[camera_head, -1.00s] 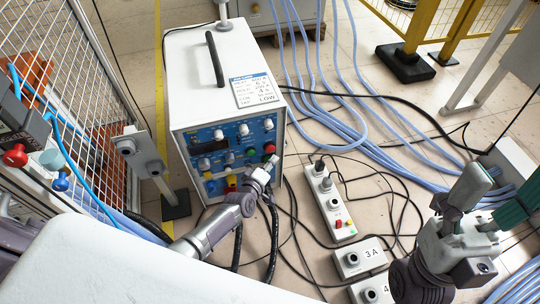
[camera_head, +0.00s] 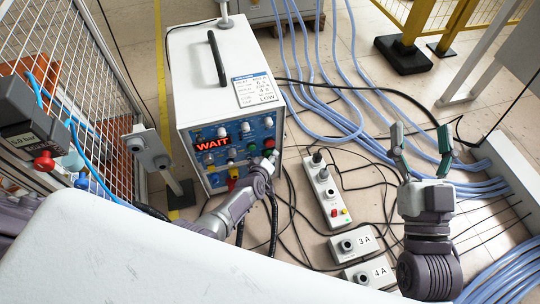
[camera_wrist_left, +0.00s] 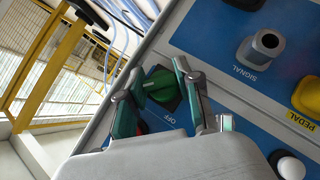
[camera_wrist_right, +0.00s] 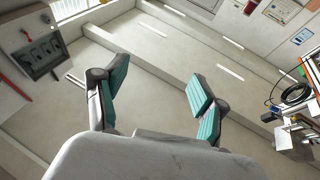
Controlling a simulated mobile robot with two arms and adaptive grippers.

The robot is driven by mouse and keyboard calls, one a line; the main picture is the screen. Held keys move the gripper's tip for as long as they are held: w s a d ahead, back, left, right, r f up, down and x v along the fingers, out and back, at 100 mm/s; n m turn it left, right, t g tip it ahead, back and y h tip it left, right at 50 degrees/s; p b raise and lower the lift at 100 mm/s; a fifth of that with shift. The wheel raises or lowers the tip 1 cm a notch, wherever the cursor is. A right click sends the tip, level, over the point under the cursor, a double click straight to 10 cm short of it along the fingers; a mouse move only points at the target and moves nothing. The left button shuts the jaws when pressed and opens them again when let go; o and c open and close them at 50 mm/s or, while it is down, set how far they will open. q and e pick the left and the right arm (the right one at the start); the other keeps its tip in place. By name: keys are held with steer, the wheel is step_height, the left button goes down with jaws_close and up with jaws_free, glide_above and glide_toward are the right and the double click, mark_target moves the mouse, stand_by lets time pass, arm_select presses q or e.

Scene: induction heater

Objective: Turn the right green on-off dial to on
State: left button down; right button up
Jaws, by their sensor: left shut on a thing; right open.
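The heater (camera_head: 207,62) is a white box with a blue control panel whose display (camera_head: 213,145) reads "WAIT" in red. My left gripper (camera_head: 272,157) is at the lower right of that panel and hides part of it. In the left wrist view, the green dial (camera_wrist_left: 162,85) sits between the fingers of my left gripper (camera_wrist_left: 155,78), which is shut on it. An "OFF" label shows beside the dial; any "ON" label is hidden. My right gripper (camera_head: 421,146) is open and empty, away from the heater; its spread fingers show in the right wrist view (camera_wrist_right: 155,90).
A grey SIGNAL connector (camera_wrist_left: 262,46) and a yellow PEDAL connector (camera_wrist_left: 307,95) are on the panel near my left gripper. A power strip (camera_head: 327,190) and boxes marked 3A (camera_head: 354,243) and 4A (camera_head: 370,271) lie on the floor among cables. A mesh fence (camera_head: 75,85) stands left.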

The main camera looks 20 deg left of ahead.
arm_select(q)
steer(key=shift+d, duration=0.1)
arm_select(e)
steer(key=shift+w+d+f+g+h, duration=0.1)
steer(key=shift+w+f+g+h, duration=0.15)
steer(key=shift+f, duration=0.3)
steer(key=shift+f+g+h, duration=0.15)
steer(key=shift+f+g, duration=0.2)
steer(key=shift+f, duration=0.15)
arm_select(q)
steer(key=c, duration=0.8)
jaws_free()
steer(key=shift+o, duration=0.2)
steer(key=s+r, duration=0.2)
steer(key=s, duration=1.4)
steer(key=shift+s+a+r, duration=0.2)
steer(key=shift+r, duration=0.05)
